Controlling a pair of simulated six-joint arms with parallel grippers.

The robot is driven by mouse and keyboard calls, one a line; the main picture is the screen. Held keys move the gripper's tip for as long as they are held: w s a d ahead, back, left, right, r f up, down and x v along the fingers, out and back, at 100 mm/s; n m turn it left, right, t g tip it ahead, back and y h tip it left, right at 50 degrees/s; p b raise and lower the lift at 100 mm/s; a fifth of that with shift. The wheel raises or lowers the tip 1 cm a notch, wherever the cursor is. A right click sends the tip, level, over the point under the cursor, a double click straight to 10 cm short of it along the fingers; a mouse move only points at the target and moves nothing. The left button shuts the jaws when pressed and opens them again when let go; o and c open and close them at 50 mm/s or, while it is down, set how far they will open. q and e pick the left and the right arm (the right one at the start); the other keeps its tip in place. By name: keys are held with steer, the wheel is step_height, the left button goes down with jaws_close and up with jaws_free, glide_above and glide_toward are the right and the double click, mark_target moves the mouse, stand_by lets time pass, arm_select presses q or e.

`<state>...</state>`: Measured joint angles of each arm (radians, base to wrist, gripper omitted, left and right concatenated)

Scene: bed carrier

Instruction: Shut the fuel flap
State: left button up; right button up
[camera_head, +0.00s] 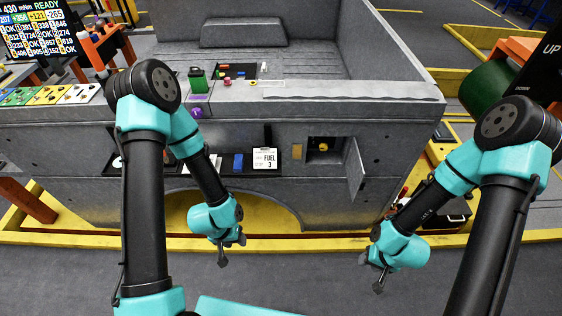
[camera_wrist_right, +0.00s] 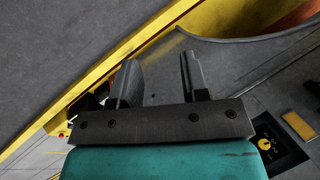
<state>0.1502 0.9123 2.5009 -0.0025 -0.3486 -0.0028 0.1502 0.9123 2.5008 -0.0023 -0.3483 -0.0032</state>
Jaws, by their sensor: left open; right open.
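The fuel flap (camera_head: 354,168) is a grey panel on the side of the grey bed. It stands open, swung out at the right edge of a dark square recess (camera_head: 324,158) with a yellow cap (camera_head: 323,146) inside. The recess and yellow cap (camera_wrist_right: 264,143) also show at the lower right of the right wrist view. My right gripper (camera_head: 374,275) is open and empty, below and slightly right of the flap, apart from it. In the right wrist view my right gripper (camera_wrist_right: 158,75) has its fingers spread. My left gripper (camera_head: 232,251) is open and empty, low and left of the recess.
A yellow tag (camera_head: 297,152) sits left of the recess. A shelf with a "FUEL 3" card (camera_head: 265,158) and a blue block (camera_head: 238,161) lies further left. A green container (camera_head: 198,80) stands on the bed's top edge. A yellow rail (camera_head: 290,242) runs along the floor below.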

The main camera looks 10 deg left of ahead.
steer(key=shift+w+d, duration=0.15)
steer(key=shift+w, duration=0.1)
steer(key=shift+c, duration=0.7)
steer(key=shift+n, duration=0.5)
steer(key=w+d, duration=0.1)
steer(key=w+r, duration=0.1)
steer(key=w, duration=0.1)
steer(key=w+d+r, duration=0.1)
steer(key=w, duration=0.1)
steer(key=shift+w+d, duration=0.2)
steer(key=shift+d, duration=0.15)
steer(key=c, duration=0.4)
steer(key=shift+n+t, duration=0.5)
steer(key=w+d+r, duration=0.1)
steer(key=w, duration=0.1)
steer(key=w+r, duration=0.2)
steer(key=w+d+r, duration=0.1)
steer(key=w, duration=0.1)
steer(key=shift+d+r, duration=0.25)
steer(key=shift+d, duration=0.05)
jaws_close()
steer(key=w+d+r+n+t+y, duration=0.1)
steer(key=w+d+r+n+y, duration=0.1)
steer(key=w+r, duration=0.7)
step_height(320, 180, up, 4)
steer(key=shift+w+d+f+n+t+y, duration=0.3)
steer(key=shift+d+n+t, duration=0.1)
steer(key=shift+d+n, duration=0.1)
